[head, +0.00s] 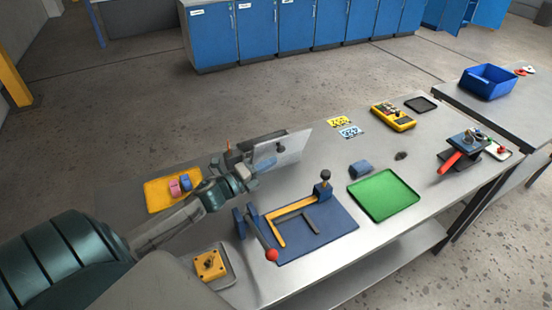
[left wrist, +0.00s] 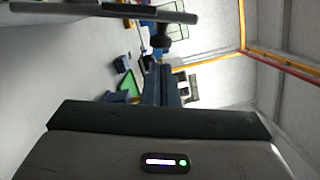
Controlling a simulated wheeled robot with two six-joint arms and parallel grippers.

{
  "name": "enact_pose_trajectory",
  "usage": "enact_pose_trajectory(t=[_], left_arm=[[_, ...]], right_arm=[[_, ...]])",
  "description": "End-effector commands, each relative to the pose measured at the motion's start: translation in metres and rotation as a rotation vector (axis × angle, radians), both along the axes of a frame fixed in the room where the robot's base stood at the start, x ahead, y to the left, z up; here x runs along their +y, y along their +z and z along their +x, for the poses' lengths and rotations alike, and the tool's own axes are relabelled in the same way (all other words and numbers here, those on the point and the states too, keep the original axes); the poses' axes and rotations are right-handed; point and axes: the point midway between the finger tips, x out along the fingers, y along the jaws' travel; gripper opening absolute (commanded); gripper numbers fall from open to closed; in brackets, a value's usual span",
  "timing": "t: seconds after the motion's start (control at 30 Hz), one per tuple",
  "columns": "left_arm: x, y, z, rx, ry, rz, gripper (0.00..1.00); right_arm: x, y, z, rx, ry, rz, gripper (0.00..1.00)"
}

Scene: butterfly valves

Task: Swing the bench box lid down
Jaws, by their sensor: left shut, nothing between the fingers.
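The bench box lid (head: 292,150) is a pale grey panel with a dark knob (head: 281,148), standing raised and steeply tilted near the back of the bench. The box body is largely hidden behind the lid and my arm. My left gripper (head: 264,164) is shut and empty, close to the lid's face at its left, lower part. In the left wrist view the lid shows nearly edge-on as a grey slab (left wrist: 105,10) across the top, with its knob (left wrist: 160,43) just beyond my shut fingers (left wrist: 165,80). I cannot tell whether they touch. My right gripper is out of view.
A blue board with a yellow frame and toggle clamp (head: 325,235), a red-knobbed lever (head: 271,254) and a green tray (head: 384,194) lie in front and right. A yellow tray (head: 158,197) is left. A red-handled valve (head: 450,163) stands right. Bench behind the lid looks clear.

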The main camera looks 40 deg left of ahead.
Motion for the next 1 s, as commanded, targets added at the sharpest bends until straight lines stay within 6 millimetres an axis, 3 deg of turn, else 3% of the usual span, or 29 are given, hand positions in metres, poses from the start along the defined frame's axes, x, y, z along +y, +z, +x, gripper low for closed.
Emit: enact_pose_trajectory(t=[0.33,1.0], left_arm=[[-0.007,0.004,0.023,-0.001,0.003,-0.001,0.0],[-0.004,0.003,0.028,0.009,0.001,-0.014,0.0]], right_arm=[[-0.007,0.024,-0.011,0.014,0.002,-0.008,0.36],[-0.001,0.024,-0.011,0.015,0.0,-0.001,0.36]])
